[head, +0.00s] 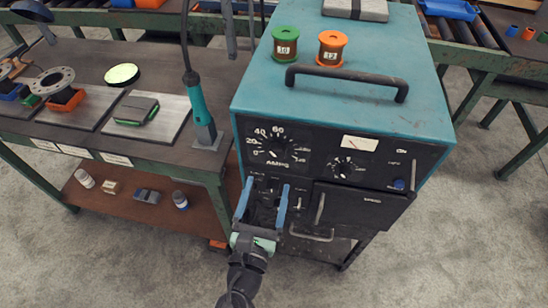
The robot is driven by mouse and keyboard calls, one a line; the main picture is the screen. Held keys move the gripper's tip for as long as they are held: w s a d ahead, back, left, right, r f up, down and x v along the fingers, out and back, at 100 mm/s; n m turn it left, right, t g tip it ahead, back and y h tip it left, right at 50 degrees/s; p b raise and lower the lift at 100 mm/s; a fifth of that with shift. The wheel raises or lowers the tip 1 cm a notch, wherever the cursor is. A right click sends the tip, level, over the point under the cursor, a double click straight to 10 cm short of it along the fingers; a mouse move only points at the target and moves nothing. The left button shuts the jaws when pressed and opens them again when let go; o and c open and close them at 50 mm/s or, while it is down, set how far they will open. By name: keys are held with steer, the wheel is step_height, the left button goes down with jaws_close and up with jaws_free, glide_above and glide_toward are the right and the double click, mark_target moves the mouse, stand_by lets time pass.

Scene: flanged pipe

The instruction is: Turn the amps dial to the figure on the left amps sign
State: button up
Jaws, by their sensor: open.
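The amps dial (277,153) is on the upper left of the dark front panel of a teal machine. Its scale reads 0, 20, 40 and 60 up the left and over the top; the figures on the right are blurred. I cannot tell for sure where its pointer stands. My gripper (264,192) is open, with two blue fingers spread apart just below the dial in the picture. Nothing shows between the fingers. Small white labels (116,159) sit along the left bench's front edge; their writing is too small to read, and I cannot tell which is the left amps sign.
A second, smaller dial (343,168) and a blue button (398,184) are to the right. A handle (346,82) and green (285,45) and orange (331,50) spools are on the machine's top. The left bench (170,70) stands close by. Grey floor (470,230) is clear at right.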

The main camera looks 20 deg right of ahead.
mark_target(276, 157)
steer(key=x, duration=0.8)
steer(key=shift+d, duration=0.1)
jaws_close()
